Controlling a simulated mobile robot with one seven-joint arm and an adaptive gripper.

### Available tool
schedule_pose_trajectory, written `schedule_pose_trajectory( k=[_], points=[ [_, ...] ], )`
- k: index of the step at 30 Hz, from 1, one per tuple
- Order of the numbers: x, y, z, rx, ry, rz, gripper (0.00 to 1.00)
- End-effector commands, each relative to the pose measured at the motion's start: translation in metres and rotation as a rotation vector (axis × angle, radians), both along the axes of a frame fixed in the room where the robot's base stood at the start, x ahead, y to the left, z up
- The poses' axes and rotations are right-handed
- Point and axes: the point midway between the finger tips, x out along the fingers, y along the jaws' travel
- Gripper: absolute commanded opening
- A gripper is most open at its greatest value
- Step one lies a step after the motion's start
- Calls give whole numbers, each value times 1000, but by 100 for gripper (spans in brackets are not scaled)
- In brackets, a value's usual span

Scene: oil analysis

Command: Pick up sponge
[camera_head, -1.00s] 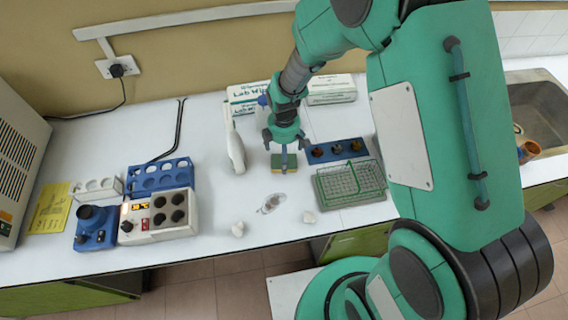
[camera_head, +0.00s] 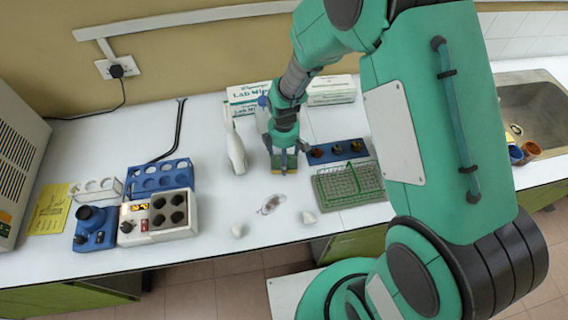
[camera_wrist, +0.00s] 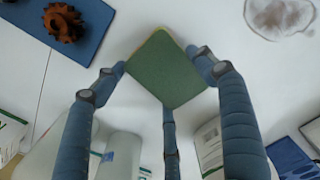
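The sponge is a green block with a yellowish edge. In the wrist view the sponge (camera_wrist: 166,72) lies diamond-wise on the white counter, between the fingertips. In the head view the sponge (camera_head: 277,161) shows under my gripper (camera_head: 285,158), partly hidden by a finger. My gripper (camera_wrist: 162,78) has three blue-grey fingers, spread around the sponge. One fingertip is near its left corner, one by its upper right side and one near its bottom corner. I cannot tell whether any finger touches it.
A white bottle (camera_head: 235,150) stands to the left, and wipe boxes (camera_head: 330,90) behind. A brownish spill (camera_head: 271,204) and white crumpled pieces (camera_head: 237,230) lie in front.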

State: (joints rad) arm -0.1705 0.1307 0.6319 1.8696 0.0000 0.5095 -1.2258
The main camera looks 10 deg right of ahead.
Motion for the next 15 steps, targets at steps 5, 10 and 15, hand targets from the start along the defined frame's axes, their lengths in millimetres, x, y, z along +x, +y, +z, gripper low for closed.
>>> schedule_pose_trajectory(
  k=[5, 10, 15],
  points=[
    [0, 0, 0, 0, 0, 0, 61],
    [0, 0, 0, 0, 0, 0, 61],
    [0, 0, 5, 0, -1, 0, 61]
  ],
)
